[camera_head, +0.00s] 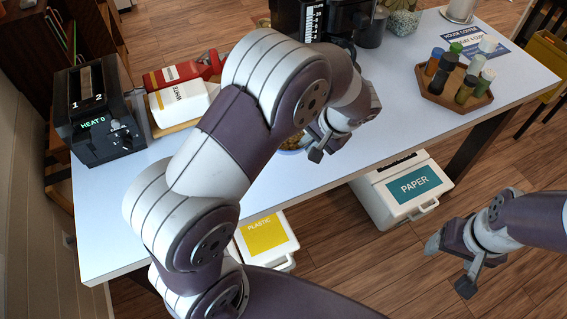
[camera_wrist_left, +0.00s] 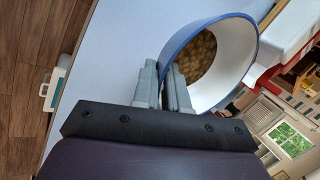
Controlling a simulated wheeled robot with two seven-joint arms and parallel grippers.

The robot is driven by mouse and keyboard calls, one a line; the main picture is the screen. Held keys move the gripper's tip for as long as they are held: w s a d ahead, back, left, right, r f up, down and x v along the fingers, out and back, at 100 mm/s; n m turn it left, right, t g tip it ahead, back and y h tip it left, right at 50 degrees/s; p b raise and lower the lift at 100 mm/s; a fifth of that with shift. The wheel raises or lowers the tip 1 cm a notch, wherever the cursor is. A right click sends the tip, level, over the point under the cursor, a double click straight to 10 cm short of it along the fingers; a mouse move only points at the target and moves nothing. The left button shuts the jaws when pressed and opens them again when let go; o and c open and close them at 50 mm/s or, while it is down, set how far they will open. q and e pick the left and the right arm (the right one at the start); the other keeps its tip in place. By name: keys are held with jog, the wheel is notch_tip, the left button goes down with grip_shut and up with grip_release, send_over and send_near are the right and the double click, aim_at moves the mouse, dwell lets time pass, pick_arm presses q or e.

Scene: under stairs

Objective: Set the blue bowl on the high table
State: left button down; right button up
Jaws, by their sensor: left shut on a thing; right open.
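The blue bowl (camera_wrist_left: 236,52) shows in the left wrist view, with a blue rim, a white inside and small brown pieces in it. My left gripper (camera_wrist_left: 168,85) is shut on its near wall at the rim. In the head view my left gripper (camera_head: 318,142) is over the white table (camera_head: 112,200), and the arm hides most of the bowl. I cannot tell whether the bowl touches the tabletop. My right gripper (camera_head: 450,267) is open and empty, off the table at the lower right, above the wooden floor.
A coffee machine (camera_head: 295,18) is at the back. A wooden spice tray (camera_head: 432,94) is at the right. Paper (camera_head: 400,190) and plastic (camera_head: 265,240) bins stand below the front edge.

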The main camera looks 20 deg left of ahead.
pick_arm(q)
jog(key=a, duration=0.1)
jog(key=s+a+f, duration=0.1)
jog(key=a, duration=0.1)
jog(key=s+a+f, duration=0.1)
jog(key=shift+a+f+p, duration=0.15)
jog(key=shift+a+p, duration=0.15)
notch_tip(320, 180, down, 4)
jog(key=shift+s+r, duration=0.1)
jog(key=shift+r, duration=0.1)
jog(key=shift+f, duration=0.35)
jog(key=shift+f, duration=0.15)
jog(key=c, duration=1.1)
grip_release()
jog(key=shift+c, duration=0.2)
